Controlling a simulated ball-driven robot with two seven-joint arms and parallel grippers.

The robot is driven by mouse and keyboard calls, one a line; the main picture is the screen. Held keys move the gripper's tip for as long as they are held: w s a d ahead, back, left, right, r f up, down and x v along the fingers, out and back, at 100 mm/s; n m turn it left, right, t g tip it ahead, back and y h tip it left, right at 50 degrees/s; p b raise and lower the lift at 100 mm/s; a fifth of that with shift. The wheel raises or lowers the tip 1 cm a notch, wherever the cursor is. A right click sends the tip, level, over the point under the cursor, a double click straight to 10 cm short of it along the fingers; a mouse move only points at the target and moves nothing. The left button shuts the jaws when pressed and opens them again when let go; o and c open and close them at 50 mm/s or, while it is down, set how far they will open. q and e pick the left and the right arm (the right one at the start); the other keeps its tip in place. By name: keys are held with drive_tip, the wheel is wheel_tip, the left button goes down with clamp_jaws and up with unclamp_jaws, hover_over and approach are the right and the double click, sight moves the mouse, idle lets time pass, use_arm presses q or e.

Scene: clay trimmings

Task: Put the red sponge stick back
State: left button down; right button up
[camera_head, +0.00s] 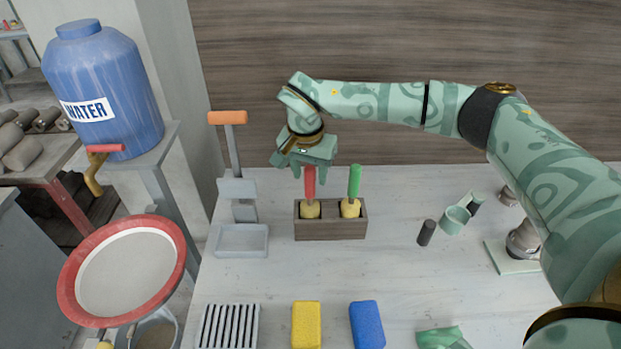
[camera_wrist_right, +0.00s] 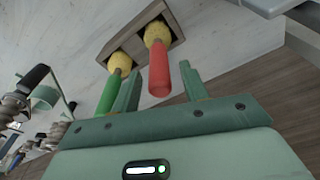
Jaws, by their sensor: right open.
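The red sponge stick (camera_head: 310,186) stands upright, its yellow sponge end down in the left compartment of a wooden holder (camera_head: 330,230). The green sponge stick (camera_head: 354,184) stands in the right compartment. My right gripper (camera_head: 308,168) is just above the top of the red handle. In the right wrist view, the open fingers (camera_wrist_right: 160,85) are on either side of the red handle (camera_wrist_right: 159,72), with the green handle (camera_wrist_right: 108,95) outside them at the left. No contact with the red handle is visible. My left gripper is not in view.
A blue sponge (camera_head: 367,325), a yellow sponge (camera_head: 306,325) and a slatted rack (camera_head: 228,326) lie at the table's front. An orange-handled tool stand (camera_head: 241,240) is left of the holder. The table between is clear.

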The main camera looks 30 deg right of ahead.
wheel_tip(320, 180, up, 9)
drive_tip(key=a+p, duration=0.1)
drive_tip(key=shift+s, duration=0.45)
drive_tip(key=shift+f, duration=0.15)
